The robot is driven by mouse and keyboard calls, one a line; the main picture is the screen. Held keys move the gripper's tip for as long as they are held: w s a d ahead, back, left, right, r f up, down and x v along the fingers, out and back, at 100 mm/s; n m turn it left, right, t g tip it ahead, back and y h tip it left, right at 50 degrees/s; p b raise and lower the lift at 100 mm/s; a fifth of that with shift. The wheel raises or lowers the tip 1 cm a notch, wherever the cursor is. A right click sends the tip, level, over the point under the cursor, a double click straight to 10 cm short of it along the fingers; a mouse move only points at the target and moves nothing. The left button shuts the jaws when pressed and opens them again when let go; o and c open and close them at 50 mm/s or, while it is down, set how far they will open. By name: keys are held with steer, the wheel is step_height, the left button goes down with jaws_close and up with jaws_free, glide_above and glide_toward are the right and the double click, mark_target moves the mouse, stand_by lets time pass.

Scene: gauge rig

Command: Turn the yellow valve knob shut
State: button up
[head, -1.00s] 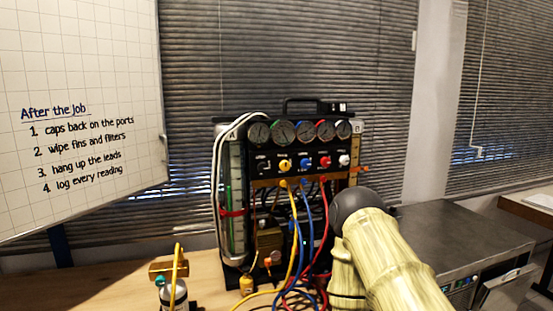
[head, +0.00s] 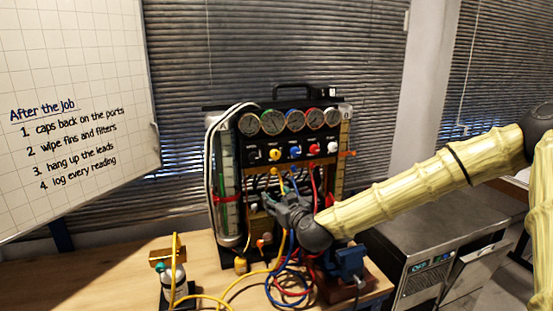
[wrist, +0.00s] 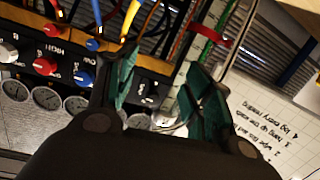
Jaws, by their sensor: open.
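The yellow valve knob (head: 274,154) sits on the black front panel of the gauge rig (head: 263,177), between a black knob (head: 253,156) and a blue knob (head: 295,152). My gripper (head: 266,203) is in front of the rig, below the knob row in the head view, and is open with nothing between its fingers. In the wrist view the open fingers (wrist: 161,64) point at the rig, which appears upside down. There the blue knob (wrist: 84,77) shows beside the left finger. The yellow knob is not visible there; that finger seems to cover it.
Yellow, blue and red hoses (head: 291,278) hang from the panel close to my gripper and coil on the bench. A bottle (head: 173,285) stands at the left. A blue vise-like tool (head: 350,262) stands right of the rig. The bench (head: 110,284) is clear at far left.

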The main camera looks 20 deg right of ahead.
steer(key=t+h, duration=0.1)
steer(key=t, duration=0.1)
glide_toward(276, 156)
steer(key=shift+w+a+r+p, duration=0.1)
steer(key=shift+w+p, duration=1)
steer(key=shift+w, duration=1.4)
steer(key=shift+w+a+r+p, duration=0.1)
steer(key=shift+w+p, duration=0.95)
steer(key=shift+w, duration=1.5)
steer(key=shift+c, duration=0.3)
steer(key=c, duration=0.9)
